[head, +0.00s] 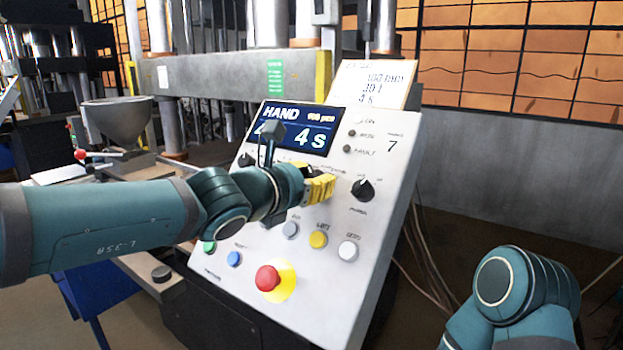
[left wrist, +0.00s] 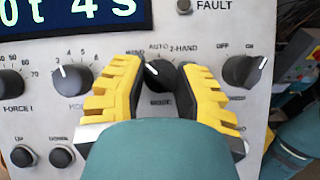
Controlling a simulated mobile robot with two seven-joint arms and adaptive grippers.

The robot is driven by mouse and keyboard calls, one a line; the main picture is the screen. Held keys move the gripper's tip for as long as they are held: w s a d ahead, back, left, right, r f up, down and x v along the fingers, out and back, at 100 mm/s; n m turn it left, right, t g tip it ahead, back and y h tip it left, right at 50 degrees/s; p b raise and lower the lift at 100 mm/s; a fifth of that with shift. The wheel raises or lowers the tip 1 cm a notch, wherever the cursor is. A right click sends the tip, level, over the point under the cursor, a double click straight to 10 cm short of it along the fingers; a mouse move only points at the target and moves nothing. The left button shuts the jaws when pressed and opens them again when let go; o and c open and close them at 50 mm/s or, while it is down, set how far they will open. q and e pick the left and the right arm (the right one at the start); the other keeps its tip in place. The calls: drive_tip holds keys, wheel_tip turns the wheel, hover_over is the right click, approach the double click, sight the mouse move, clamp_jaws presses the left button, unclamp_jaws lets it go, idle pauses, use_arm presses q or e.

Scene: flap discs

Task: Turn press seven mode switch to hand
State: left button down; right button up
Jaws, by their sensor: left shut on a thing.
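Press 7's sloped control panel (head: 330,262) stands in front of me. My left gripper (head: 318,186) is at its middle row of knobs. In the left wrist view, its yellow fingers are closed around the black mode switch (left wrist: 158,74), one on each side. The switch's white pointer leans up and left, toward the label left of AUTO, which the left finger partly covers. The 2-HAND label is at its right. The display (head: 297,127) reads HAND at its top left. In the head view the switch is hidden behind the gripper. My right arm shows at lower right, its gripper out of view.
Black knobs flank the switch: one with a number scale (left wrist: 72,82) and the OFF/ON pump knob (left wrist: 254,73). Below are white and yellow (head: 318,239) buttons and a red emergency stop (head: 268,278). A paper sheet (head: 372,84) stands above the panel.

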use_arm(q)
drive_tip(key=c, duration=0.6)
unclamp_jaws()
drive_tip(key=shift+d+f, duration=0.1)
drive_tip(key=shift+d, duration=0.05)
drive_tip(key=shift+s+a, duration=0.2)
drive_tip(key=shift+a, duration=0.1)
drive_tip(key=v, duration=1.1)
drive_tip(key=shift+s, duration=0.25)
